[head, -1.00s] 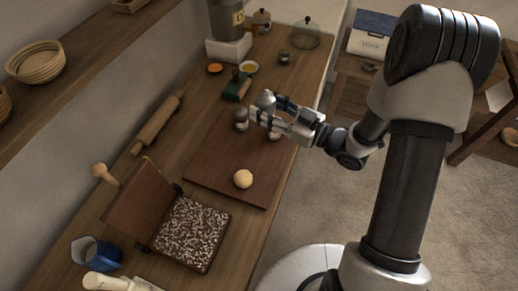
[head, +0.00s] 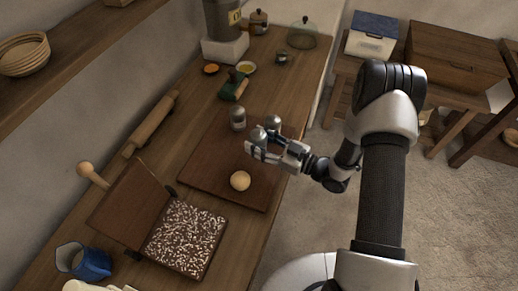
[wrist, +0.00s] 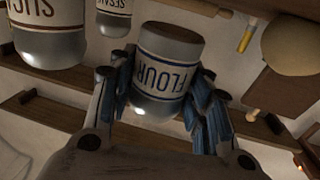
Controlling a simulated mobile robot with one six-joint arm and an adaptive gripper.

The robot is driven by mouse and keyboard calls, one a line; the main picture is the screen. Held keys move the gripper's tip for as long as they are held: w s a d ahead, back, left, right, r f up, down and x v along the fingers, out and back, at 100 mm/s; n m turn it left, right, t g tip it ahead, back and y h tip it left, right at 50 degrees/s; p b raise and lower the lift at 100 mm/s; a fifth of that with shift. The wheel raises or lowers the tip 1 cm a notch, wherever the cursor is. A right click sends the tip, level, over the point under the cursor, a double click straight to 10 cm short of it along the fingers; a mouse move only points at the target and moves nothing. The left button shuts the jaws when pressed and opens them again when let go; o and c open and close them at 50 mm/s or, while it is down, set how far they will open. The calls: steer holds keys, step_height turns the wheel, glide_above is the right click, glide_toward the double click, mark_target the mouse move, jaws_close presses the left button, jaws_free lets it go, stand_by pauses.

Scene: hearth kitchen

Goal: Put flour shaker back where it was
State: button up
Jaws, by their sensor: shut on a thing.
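The flour shaker (wrist: 168,70) is a glass jar with a metal end and a blue-lettered FLOUR label, which reads upside down in the wrist view. It sits between the two fingers of my gripper (wrist: 163,100), which is shut on it. In the head view my gripper (head: 262,149) is over the dark board, with the held shaker (head: 258,134) partly hidden by the fingers. One similar shaker (head: 238,118) stands on the board to the left. Another shaker (head: 273,123) is just behind my gripper, mostly hidden. I cannot tell whether the flour shaker touches the board.
The dark board (head: 205,170) bears a dough ball (head: 240,181) near its front.

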steer(key=shift+f+b, duration=0.4)
steer(key=shift+f, duration=1.3)
steer(key=shift+f, duration=0.2)
steer(key=o, duration=1.1)
steer(key=shift+r, duration=0.15)
steer(key=shift+d+r, duration=0.1)
steer(key=shift+r, duration=0.05)
steer(key=p+v, duration=0.2)
steer(key=v, duration=0.9)
steer(key=shift+s+d, duration=0.1)
steer(key=shift+d, duration=0.3)
